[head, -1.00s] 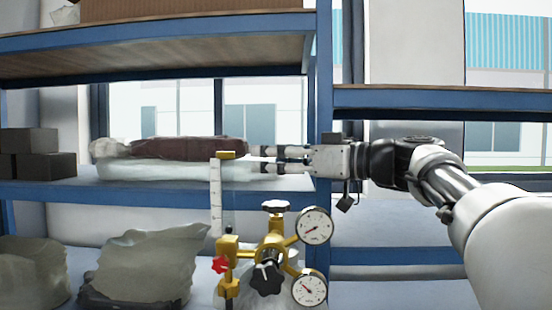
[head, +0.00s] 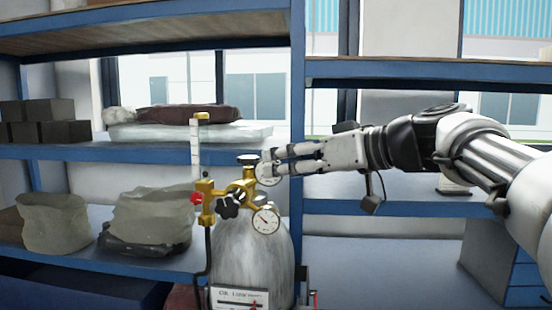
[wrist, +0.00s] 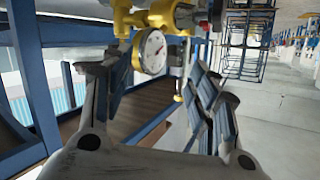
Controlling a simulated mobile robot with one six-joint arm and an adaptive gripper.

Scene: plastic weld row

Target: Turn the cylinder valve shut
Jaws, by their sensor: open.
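A grey gas cylinder (head: 252,255) stands before the shelving with a brass valve and regulator assembly (head: 238,188) on top. A small red knob (head: 196,199) is at the left, below a clear flow tube (head: 195,150). My gripper (head: 270,162) is open, its fingers pointing left just right of the handwheel. They partly hide the upper gauge; contact is unclear. In the wrist view, brass parts and a gauge (wrist: 152,51) lie beyond my open fingers (wrist: 163,85).
A lower dial gauge (head: 265,220) projects at the front right of the brass assembly. A blue shelf post (head: 298,100) stands behind the fingers. Sacks (head: 150,218), dark boxes (head: 40,130) and a wrapped bundle (head: 190,118) lie on the left shelves.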

